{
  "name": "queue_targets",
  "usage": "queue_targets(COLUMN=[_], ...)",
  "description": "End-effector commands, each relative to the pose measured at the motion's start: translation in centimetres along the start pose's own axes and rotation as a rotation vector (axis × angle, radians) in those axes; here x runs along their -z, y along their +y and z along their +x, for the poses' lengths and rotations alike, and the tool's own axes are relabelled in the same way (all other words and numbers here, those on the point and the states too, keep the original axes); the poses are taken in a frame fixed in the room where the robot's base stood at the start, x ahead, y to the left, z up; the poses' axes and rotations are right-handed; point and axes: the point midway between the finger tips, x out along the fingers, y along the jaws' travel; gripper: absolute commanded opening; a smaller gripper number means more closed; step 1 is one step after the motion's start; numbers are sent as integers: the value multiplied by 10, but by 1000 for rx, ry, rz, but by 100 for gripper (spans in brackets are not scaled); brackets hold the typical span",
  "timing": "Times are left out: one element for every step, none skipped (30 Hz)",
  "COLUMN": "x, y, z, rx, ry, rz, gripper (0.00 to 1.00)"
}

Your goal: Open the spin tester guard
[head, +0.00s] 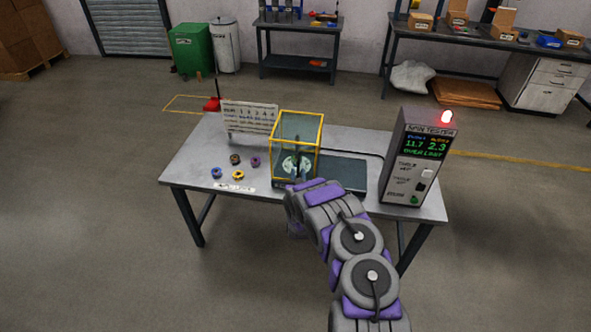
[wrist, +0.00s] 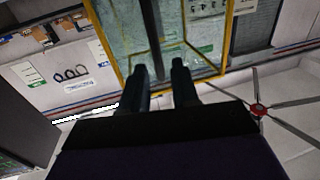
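The spin tester guard (head: 318,135) is a clear box with a yellow frame on the table, and it looks closed over a pale round part (head: 291,164). A dark upright bar (head: 297,146) shows at the guard; I cannot tell whether it is a handle or lies inside. The guard's yellow frame also shows in the wrist view (wrist: 104,42). There my gripper (wrist: 159,76) has its two fingers apart, close to the guard, with the dark bar (wrist: 151,25) lined up between them. Contact is unclear.
The tester console (head: 408,160), with a lit red lamp (head: 447,117) and numbers on its screen, stands right of the guard. Several small coloured rings (head: 238,174) lie left of it. A white board (head: 249,116) stands behind. The table (head: 190,165) is clear at its left.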

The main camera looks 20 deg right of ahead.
Motion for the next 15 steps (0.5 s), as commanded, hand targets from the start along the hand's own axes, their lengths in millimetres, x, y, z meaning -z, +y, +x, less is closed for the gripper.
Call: queue_targets(x=[-2,-2,0,1,1,0,0,1,2,3,4,5,5,5,5], y=[2,2,0,-2,-4,-6,-7,-9,-12,-13,-14,-14,-14,-14,-12], z=[7,11,16,20,22,25,28,29,32,33,35,37,38,39,40], rx=[-3,-3,-3,-3,-3,-3,-2,-2,-1,0,0,0,1,1,1], ry=[-1,0,4,6,6,4,3,4,5,6,8,9,10,10,9], rz=[3,3,0,-2,-3,-6,-8,-9,-11,-13,-14,-15,-15,-15,-13], gripper=[30,30,30,30,30,30,30,30,30,30,30,30,30,30,30])
